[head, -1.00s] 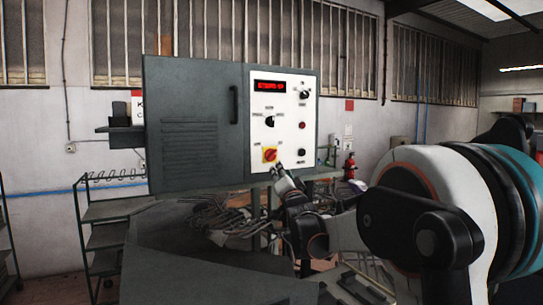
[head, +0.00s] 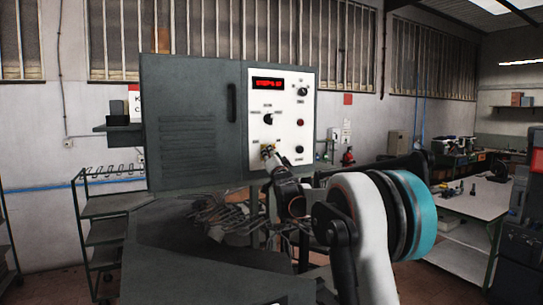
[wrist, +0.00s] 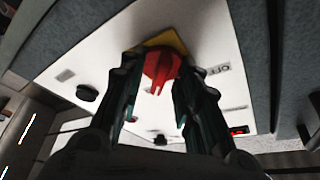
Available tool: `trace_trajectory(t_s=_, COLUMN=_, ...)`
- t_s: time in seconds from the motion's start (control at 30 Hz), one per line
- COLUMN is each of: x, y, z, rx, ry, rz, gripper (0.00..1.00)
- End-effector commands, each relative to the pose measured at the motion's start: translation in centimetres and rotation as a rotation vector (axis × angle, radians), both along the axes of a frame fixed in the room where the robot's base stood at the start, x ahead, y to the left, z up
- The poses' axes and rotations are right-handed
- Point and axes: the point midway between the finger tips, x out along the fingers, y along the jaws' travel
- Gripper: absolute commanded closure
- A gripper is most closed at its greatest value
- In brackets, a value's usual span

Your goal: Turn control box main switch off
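The control box (head: 190,125) is a grey cabinet with a white panel (head: 286,125) on its right. The main switch is a red rotary knob on a yellow plate (head: 267,147), low on the panel's left side. In the head view my gripper (head: 268,156) covers most of the knob. In the wrist view the red knob (wrist: 161,66) sits on its yellow plate (wrist: 168,40), near an "OFF" label (wrist: 219,70). My gripper (wrist: 158,82) is open there, with one finger on each side of the knob. I cannot tell whether the fingers touch it.
The panel also carries a red display (head: 268,84), black selector knobs (head: 302,91) (head: 268,119), a red button (head: 300,122) and a black button (head: 299,149). A shelf cart (head: 105,230) stands at left, and a workbench (head: 470,203) at right.

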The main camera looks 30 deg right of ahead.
Motion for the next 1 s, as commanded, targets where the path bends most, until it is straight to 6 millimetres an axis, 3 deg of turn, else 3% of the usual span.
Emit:
trace_trajectory(t_s=0.23, x=0.04, y=0.00, z=0.00, rx=0.000, ry=0.000, rz=0.000, gripper=0.71)
trace_trajectory(t_s=0.37, x=0.03, y=0.00, z=0.00, rx=0.000, ry=0.000, rz=0.000, gripper=1.00)
trace_trajectory(t_s=0.73, x=0.01, y=-0.04, z=-0.08, rx=-0.016, ry=0.000, rz=0.000, gripper=1.00)
trace_trajectory(t_s=1.0, x=0.02, y=-0.15, z=-0.27, rx=-0.141, ry=-0.005, rz=0.000, gripper=1.00)
